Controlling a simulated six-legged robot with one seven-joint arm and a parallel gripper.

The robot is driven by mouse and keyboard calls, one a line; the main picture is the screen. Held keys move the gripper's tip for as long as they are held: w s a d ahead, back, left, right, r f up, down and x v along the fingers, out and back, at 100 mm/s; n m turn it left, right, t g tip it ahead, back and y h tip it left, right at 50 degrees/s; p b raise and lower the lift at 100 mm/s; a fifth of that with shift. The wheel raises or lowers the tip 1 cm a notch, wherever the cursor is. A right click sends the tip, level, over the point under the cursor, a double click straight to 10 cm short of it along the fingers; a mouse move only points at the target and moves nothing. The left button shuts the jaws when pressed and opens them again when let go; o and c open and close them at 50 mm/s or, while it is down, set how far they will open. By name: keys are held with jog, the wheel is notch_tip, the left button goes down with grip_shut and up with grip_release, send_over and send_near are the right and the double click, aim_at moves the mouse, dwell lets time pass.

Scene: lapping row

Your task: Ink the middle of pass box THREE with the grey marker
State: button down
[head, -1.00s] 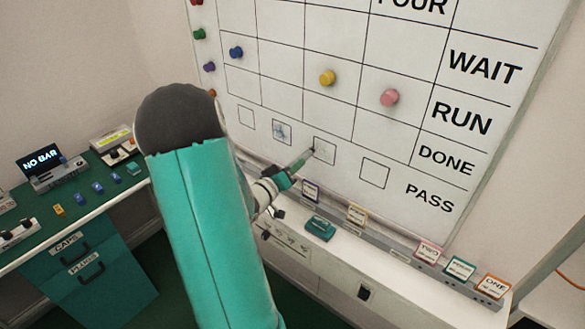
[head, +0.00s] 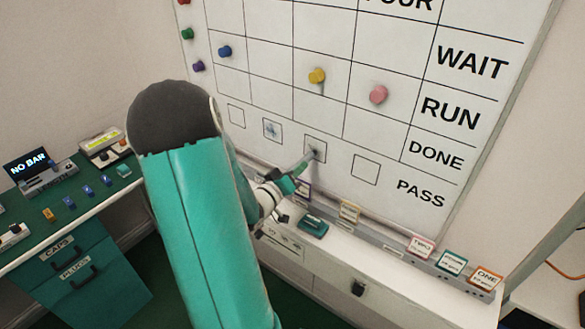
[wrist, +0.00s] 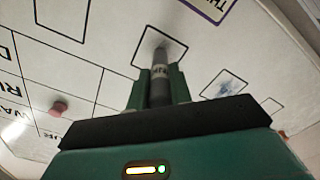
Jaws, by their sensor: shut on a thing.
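My gripper (head: 290,180) is shut on the grey marker (wrist: 159,88), whose lettered barrel stands between the fingers (wrist: 158,76) in the wrist view. The marker's tip is at the third pass box from the left (head: 316,154), also in the wrist view (wrist: 150,43). A grey smudge shows in this box around the tip. I cannot tell how much is ink and how much shadow, nor whether the tip touches. A purple-edged card (wrist: 210,6) starting "TH" lies near this box; it is partly hidden in the head view (head: 303,191).
Yellow (head: 317,76) and pink (head: 378,94) magnets sit higher. A ledge (head: 395,252) with cards and a teal block (head: 313,227) runs below the board.

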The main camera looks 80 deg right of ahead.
jog(key=s+r, duration=0.1)
jog(key=s+a+r, duration=0.1)
jog(key=s, duration=0.1)
jog(key=shift+s+a, duration=0.15)
dwell(3.1)
jog(key=shift+a, duration=0.1)
jog(key=v, duration=0.6)
dwell(0.3)
